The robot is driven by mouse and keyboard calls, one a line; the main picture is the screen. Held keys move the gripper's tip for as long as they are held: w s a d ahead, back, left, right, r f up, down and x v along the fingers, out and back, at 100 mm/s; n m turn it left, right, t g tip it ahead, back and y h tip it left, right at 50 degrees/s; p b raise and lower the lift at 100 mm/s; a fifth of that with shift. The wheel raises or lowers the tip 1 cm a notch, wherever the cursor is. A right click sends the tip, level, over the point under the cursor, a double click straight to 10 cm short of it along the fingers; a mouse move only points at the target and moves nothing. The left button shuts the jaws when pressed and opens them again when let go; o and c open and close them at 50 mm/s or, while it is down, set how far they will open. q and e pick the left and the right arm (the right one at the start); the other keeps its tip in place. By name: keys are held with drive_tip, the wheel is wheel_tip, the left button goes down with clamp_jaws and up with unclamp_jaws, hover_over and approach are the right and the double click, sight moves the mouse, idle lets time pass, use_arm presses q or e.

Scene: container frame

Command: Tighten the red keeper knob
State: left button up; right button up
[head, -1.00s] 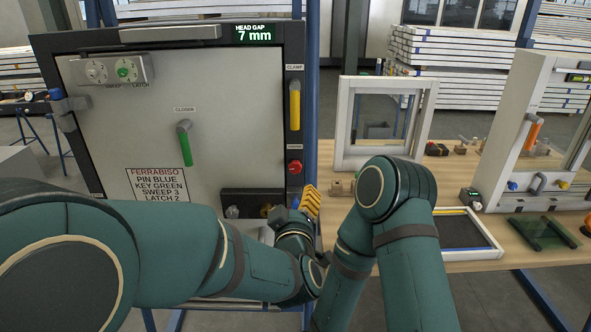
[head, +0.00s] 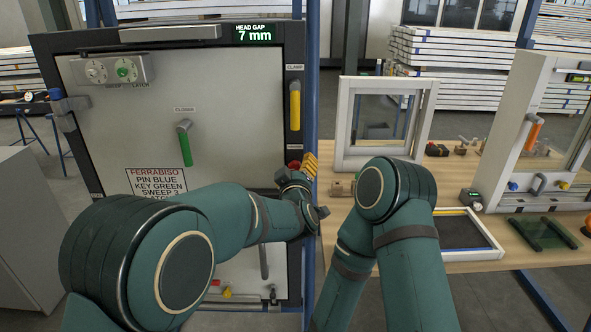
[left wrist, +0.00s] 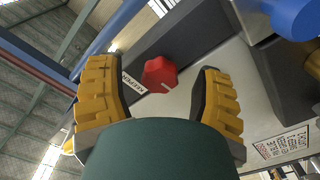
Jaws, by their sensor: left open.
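The red keeper knob (left wrist: 160,75) sits on the dark frame beside its KEEPER label in the left wrist view. In the head view only a bit of the knob (head: 293,165) shows, on the panel's right stile, mostly hidden by my left gripper. My left gripper (head: 304,166) has yellow ribbed fingers and is open in front of the knob. In the left wrist view the knob appears between the two spread fingers, with clear space on both sides; I see no contact. My right gripper is out of view.
The yellow clamp handle (head: 295,105) stands just above the knob. A green closer handle (head: 184,144) projects from the door panel (head: 110,130). A blue post (head: 312,75) runs close to the right. The wooden bench (head: 450,185) holds window frames.

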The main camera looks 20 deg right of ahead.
use_arm(q)
drive_tip(key=shift+w, duration=0.25)
clamp_jaws()
